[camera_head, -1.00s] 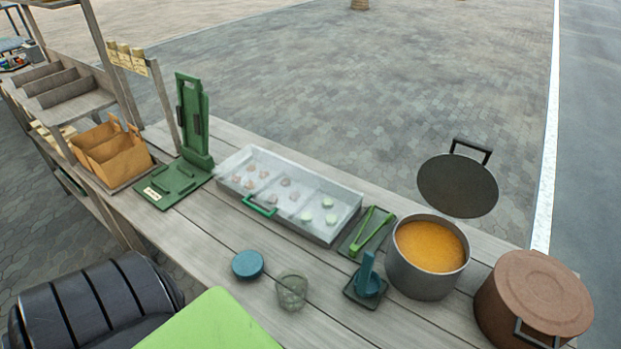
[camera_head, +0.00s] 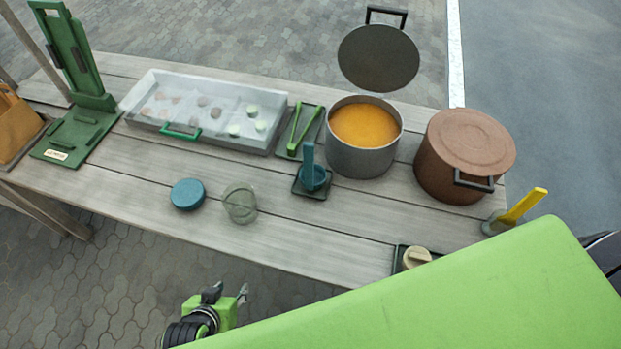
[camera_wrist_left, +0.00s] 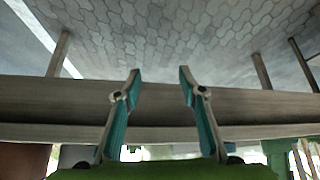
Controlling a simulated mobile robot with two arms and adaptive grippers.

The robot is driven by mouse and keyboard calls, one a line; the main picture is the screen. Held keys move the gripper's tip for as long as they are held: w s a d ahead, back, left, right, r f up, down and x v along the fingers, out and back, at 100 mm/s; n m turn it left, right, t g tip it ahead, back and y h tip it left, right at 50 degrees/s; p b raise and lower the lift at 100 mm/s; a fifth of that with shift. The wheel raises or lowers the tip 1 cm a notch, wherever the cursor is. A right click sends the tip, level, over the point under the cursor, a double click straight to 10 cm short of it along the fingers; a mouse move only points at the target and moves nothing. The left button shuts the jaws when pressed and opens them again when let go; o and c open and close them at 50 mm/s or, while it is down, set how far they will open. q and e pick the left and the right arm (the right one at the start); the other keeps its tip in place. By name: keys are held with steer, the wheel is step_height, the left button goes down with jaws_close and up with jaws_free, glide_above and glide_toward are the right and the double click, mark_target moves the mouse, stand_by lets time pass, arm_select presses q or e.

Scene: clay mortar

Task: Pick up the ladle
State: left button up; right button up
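The blue ladle (camera_head: 310,165) rests in a small dark square holder (camera_head: 299,189) on the wooden table in the head view. Its handle stands upright and its round bowl sits low, in front of the soup pot. My left gripper (camera_head: 228,292) is below the table's front edge in the head view, apart from the ladle and to its lower left. In the left wrist view, its two teal-padded fingers (camera_wrist_left: 160,88) are spread with nothing between them. That view faces the table edge and paving, and the ladle is not in it. My right gripper is not in view.
Behind the ladle are a pot of orange soup (camera_head: 364,160), green tongs (camera_head: 301,128) and a clear-covered tray (camera_head: 205,108). A glass (camera_head: 240,204) and blue lid (camera_head: 187,195) stand to its left. A brown lidded pot (camera_head: 464,160) and yellow-handled utensil (camera_head: 524,206) are right.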

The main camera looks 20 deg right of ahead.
arm_select(q)
step_height(320, 180, up, 9)
steer(key=w+d+t+h, duration=0.1)
steer(key=w+d, duration=0.1)
steer(key=m+t+h, duration=0.3)
steer(key=t+h, duration=0.3)
steer(key=t, duration=0.2)
glide_toward(308, 151)
steer(key=x, duration=0.4)
steer(key=shift+w+r, duration=0.15)
steer(key=shift+w, duration=0.05)
steer(key=p+x, duration=0.1)
steer(key=x, duration=0.4)
steer(key=shift+d, duration=0.1)
steer(key=shift+w+d+f, duration=0.25)
steer(key=shift+w, duration=0.2)
jaws_close()
